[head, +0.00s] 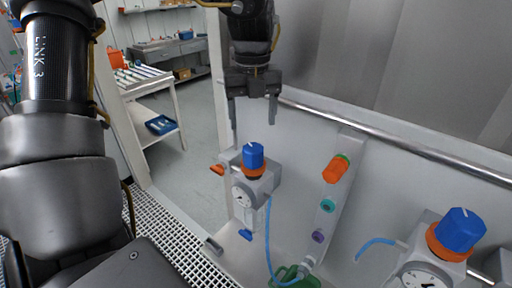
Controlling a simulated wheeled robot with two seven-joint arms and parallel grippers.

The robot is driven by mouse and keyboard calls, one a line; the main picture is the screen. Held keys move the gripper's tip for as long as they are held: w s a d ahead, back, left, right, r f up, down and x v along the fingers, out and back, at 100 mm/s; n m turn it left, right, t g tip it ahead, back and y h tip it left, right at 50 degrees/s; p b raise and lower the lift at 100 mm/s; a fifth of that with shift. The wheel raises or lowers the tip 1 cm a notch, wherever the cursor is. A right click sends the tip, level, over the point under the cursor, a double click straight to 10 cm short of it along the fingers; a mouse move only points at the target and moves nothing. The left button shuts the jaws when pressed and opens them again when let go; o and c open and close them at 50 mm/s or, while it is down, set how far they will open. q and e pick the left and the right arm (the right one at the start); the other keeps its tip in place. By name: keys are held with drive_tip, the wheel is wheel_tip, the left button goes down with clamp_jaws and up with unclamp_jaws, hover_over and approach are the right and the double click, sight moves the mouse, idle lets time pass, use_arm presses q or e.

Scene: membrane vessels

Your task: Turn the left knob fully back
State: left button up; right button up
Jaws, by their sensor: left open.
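The left knob (253,157) is a blue cap with a pale mark on top, above an orange ring. It sits on a grey regulator body (262,187) with a round gauge (241,197) on its front. My left gripper (253,120) points down with its two fingers spread and nothing between them. In the picture it shows above the left knob and apart from it. My right gripper is out of view.
A second blue knob (461,229) with an orange collar is at the lower right. Between them a panel strip carries an orange fitting (336,169), a teal port (327,206) and a purple port (318,236). A metal rail (400,146) crosses behind. A blue hose (268,245) hangs below the left regulator.

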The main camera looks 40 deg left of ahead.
sight(253, 147)
use_arm(q)
drive_tip(key=f, duration=0.1)
drive_tip(key=f+p, duration=0.1)
drive_tip(key=f, duration=0.1)
drive_tip(key=shift+s+a, duration=0.2)
drive_tip(key=f, duration=0.2)
drive_tip(key=f+p, duration=0.1)
drive_tip(key=f, duration=0.2)
drive_tip(key=shift+w+f+p, duration=0.3)
drive_tip(key=shift+w+f, duration=0.05)
drive_tip(key=shift+w, duration=0.05)
drive_tip(key=shift+s+f, duration=0.1)
drive_tip(key=shift+f, duration=0.55)
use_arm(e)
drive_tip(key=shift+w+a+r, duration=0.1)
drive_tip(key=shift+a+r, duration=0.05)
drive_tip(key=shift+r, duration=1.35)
